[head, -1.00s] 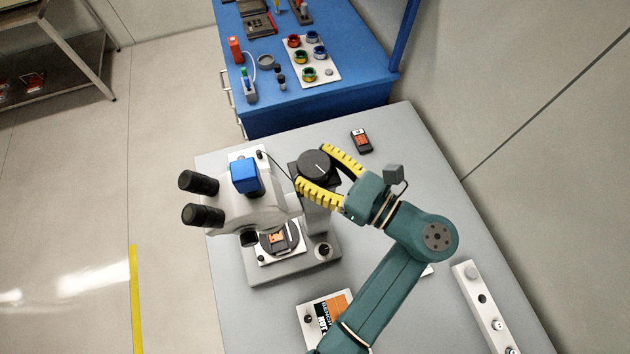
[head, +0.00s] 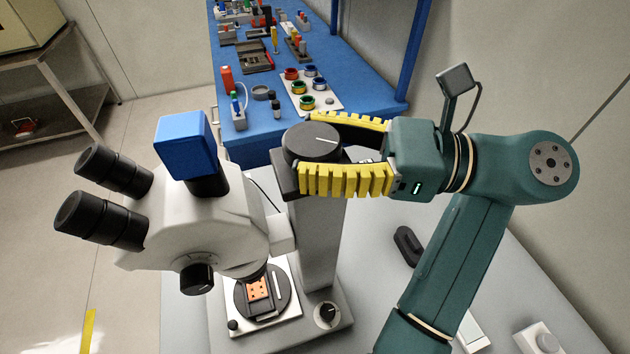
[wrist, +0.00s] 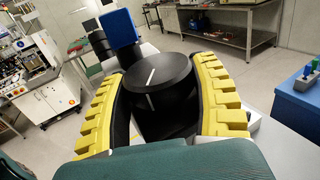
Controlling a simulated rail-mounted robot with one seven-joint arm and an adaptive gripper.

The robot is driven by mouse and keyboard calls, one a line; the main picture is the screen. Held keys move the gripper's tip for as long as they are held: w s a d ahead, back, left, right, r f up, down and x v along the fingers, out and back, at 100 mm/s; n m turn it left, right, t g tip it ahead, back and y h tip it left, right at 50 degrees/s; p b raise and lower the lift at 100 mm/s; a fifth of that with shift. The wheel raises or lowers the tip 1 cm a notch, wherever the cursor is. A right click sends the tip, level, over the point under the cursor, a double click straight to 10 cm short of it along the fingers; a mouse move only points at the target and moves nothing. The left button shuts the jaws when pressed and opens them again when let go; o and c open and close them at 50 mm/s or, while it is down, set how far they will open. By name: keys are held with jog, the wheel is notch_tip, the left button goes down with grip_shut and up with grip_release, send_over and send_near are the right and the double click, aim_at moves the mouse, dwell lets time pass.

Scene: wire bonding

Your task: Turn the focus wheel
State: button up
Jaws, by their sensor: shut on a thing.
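The focus wheel (head: 312,143) is a black disc with a white line on its top, on the column of the microscope (head: 205,232). In the wrist view the wheel (wrist: 158,72) sits between the yellow ribbed fingers, its white line running lengthwise and slightly tilted. My gripper (head: 308,150) reaches in from the right and is shut on the wheel, one finger on each side. The inner contact faces are partly hidden by the fingers.
The microscope's eyepieces (head: 102,198) and blue camera block (head: 184,146) stand left of the wheel. A stage with an orange chip (head: 258,288) lies below. A small black device (head: 408,246) lies on the grey table under my arm. A blue bench (head: 345,65) stands behind.

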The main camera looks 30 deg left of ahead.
aim_at(313, 138)
jog(key=shift+n+g+b, duration=0.3)
jog(key=shift+g+b, duration=0.2)
jog(key=shift+b, duration=0.6)
jog(key=shift+r, duration=0.2)
jog(key=o, duration=1.2)
jog(key=shift+s, duration=0.1)
jog(key=shift+c, duration=0.2)
jog(key=shift+o, duration=0.2)
jog(key=shift+f, duration=0.1)
notch_tip(313, 138, up, 10)
